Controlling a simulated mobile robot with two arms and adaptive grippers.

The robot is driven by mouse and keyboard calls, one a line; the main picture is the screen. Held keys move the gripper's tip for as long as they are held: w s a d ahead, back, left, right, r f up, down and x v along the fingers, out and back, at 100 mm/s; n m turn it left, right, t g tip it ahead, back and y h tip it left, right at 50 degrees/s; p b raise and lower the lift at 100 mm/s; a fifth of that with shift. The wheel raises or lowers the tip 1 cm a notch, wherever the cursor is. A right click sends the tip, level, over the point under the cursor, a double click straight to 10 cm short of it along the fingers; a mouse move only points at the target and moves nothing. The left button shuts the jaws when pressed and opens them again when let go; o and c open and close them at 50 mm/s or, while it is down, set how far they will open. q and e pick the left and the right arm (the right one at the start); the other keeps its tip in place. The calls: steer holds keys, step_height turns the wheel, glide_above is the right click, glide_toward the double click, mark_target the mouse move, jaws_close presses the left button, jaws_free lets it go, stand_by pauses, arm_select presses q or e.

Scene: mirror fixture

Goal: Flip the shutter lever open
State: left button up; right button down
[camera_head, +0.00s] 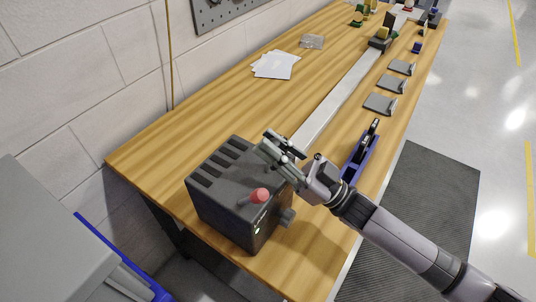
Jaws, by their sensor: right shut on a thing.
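A dark grey box fixture (215,196) with several slots in its top stands on the near end of the wooden bench. A lever with a red knob (260,195) sticks out near its front top edge, with its thin stem running left to the box. My right gripper (270,146) reaches in from the right over the box's back right corner. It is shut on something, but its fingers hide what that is. The red knob is apart from the fingers, nearer the camera. A grey round knob (287,216) sits on the box's right side. My left gripper is out of view.
A blue holder (360,158) with dark tools lies on the bench right of my right gripper. Several grey plates (380,104) line the right edge. White papers (275,65) lie further back. The bench left of the metal strip (336,97) is mostly clear.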

steer(key=shift+d+f+y, duration=0.1)
steer(key=shift+d+y, duration=0.05)
steer(key=shift+y, duration=0.15)
steer(key=c, duration=1.4)
jaws_free()
steer(key=shift+c, duration=0.2)
steer(key=v, duration=1.2)
